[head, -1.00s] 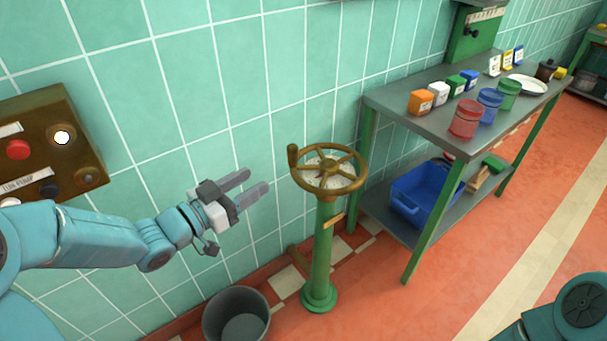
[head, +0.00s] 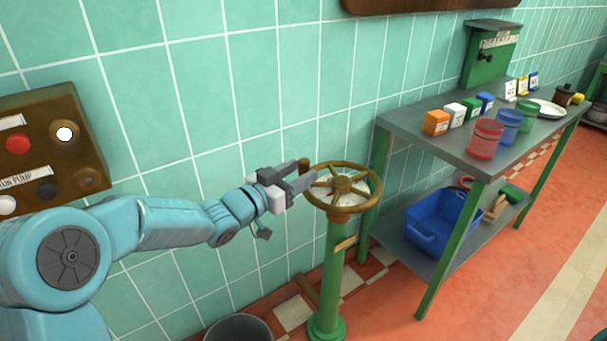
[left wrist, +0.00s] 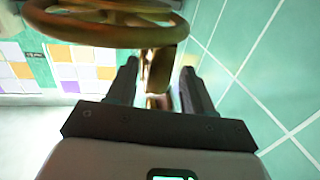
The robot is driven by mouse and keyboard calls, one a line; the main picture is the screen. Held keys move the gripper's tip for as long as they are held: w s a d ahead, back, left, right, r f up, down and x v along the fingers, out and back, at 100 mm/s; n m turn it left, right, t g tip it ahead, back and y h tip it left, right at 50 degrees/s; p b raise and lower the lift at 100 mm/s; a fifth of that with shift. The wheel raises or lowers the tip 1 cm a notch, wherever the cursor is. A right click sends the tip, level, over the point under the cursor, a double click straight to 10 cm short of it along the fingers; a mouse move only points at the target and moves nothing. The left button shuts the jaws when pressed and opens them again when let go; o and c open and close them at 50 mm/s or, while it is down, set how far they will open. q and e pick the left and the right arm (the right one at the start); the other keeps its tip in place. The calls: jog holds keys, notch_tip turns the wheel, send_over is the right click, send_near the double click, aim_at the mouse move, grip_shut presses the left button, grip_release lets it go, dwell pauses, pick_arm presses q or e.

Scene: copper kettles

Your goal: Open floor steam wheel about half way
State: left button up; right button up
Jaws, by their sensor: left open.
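The floor steam wheel (head: 342,184) is a brass spoked handwheel lying roughly level on a green floor pedestal (head: 326,270), with a pale dial under its spokes. Its upright crank handle (head: 304,165) stands on the left side of the rim. My left gripper (head: 306,181) is open at that handle, coming from the left. In the left wrist view, the wheel (left wrist: 105,36) fills the top left and the brass handle (left wrist: 160,75) shows between the two open fingers (left wrist: 158,68). I cannot tell whether a finger touches it. My right gripper is out of view.
A green-legged metal table (head: 425,130) with jars and small boxes stands right of the wheel, with a blue crate (head: 440,225) on its lower shelf. A grey bucket (head: 238,329) is on the floor below my left arm. A button panel (head: 45,150) hangs on the tiled wall.

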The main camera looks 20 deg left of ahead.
pick_arm(q)
jog(key=shift+x, duration=1.05)
grip_shut()
